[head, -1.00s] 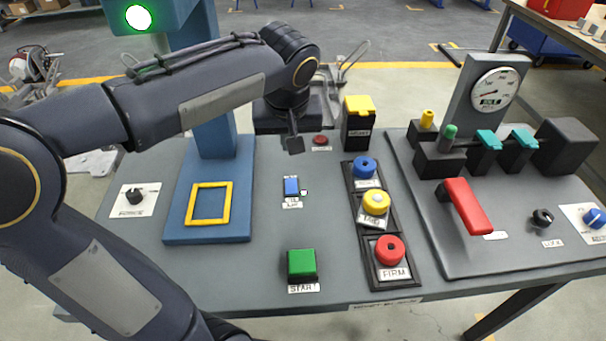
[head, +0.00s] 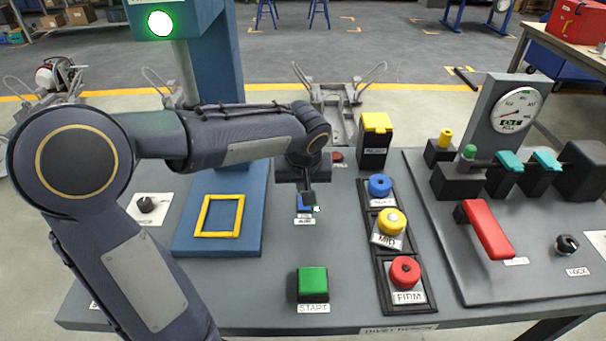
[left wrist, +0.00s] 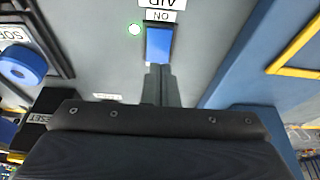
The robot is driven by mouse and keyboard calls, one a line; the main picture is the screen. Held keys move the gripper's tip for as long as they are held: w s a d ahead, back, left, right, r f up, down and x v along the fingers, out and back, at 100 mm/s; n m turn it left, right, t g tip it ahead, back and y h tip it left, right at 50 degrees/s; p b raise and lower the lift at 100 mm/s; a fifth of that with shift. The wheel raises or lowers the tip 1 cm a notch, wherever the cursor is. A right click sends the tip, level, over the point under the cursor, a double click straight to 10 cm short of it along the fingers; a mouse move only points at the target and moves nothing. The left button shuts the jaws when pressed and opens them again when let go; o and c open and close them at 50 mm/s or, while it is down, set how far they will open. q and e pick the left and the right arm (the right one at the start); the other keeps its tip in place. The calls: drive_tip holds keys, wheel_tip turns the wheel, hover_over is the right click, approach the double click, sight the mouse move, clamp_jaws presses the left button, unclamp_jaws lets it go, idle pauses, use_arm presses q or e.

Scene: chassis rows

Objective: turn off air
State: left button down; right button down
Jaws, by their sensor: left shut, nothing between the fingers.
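The blue air switch (head: 301,203) sits on the grey bench top, partly hidden behind my gripper in the head view. My left gripper (head: 308,200) is shut and empty, pointing down at the switch. In the left wrist view its fingertips (left wrist: 160,72) overlap the switch's near end; I cannot tell whether they touch. My right gripper is not in view.
Right of the switch stand blue, yellow (head: 391,222) and red (head: 405,271) round buttons, and a black box with a yellow top (head: 376,123). A green START button (head: 312,281) is in front. A blue post base with a yellow frame (head: 219,216) is left.

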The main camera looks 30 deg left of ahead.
use_arm(q)
drive_tip(key=shift+x, duration=0.9)
drive_tip(key=shift+s+d, duration=0.1)
drive_tip(key=shift+s, duration=0.05)
drive_tip(key=shift+p, duration=0.4)
drive_tip(key=shift+f, duration=0.3)
drive_tip(key=shift+s+d, duration=0.1)
drive_tip(key=shift+s+d+b, duration=0.3)
drive_tip(key=shift+s+b, duration=0.15)
drive_tip(key=shift+s, duration=0.15)
